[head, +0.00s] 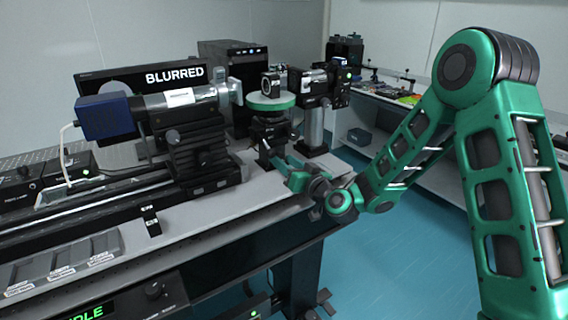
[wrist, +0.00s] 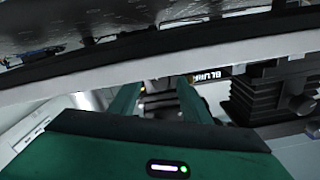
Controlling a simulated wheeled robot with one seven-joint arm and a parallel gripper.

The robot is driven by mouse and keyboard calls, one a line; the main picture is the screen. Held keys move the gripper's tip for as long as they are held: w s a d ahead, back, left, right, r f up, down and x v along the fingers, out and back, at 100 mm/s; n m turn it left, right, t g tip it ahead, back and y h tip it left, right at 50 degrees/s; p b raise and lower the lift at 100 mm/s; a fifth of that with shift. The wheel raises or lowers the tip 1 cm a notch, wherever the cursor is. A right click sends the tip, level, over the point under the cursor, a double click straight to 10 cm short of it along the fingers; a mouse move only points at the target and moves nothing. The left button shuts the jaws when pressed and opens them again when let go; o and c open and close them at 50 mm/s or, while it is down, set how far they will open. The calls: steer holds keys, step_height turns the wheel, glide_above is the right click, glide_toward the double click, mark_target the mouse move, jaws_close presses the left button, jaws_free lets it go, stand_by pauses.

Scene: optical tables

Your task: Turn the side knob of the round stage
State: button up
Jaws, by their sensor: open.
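The round stage (head: 271,101) stands near the right end of the bench in the head view, with a green rim and a black post below it. Its side knob cannot be told apart clearly from the dark parts of the post. My gripper (head: 277,158) is low at the front right of the post, with its fingers pointing toward it. In the wrist view my gripper (wrist: 155,95) shows two green fingers apart, with nothing clear held between them. A small dark part with a yellowish spot shows between the fingers. Whether they touch the stage cannot be told.
A black-and-silver camera tube with a blue end (head: 107,117) is on a rail left of the stage. A monitor (head: 175,77) behind it reads "BLURRED". A post-mounted device (head: 318,90) stands close right of the stage. The bench front (head: 205,212) is partly bare.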

steer(key=c, duration=1)
steer(key=shift+m, duration=0.5)
steer(key=shift+c, duration=0.2)
steer(key=o, duration=1)
steer(key=shift+o, duration=0.2)
steer(key=shift+s+d, duration=0.1)
steer(key=v, duration=0.8)
steer(key=shift+d, duration=0.1)
steer(key=shift+s+d+f, duration=0.15)
steer(key=shift+s+d, duration=0.15)
steer(key=shift+s, duration=0.1)
steer(key=shift+s+d, duration=0.3)
steer(key=shift+s, duration=0.25)
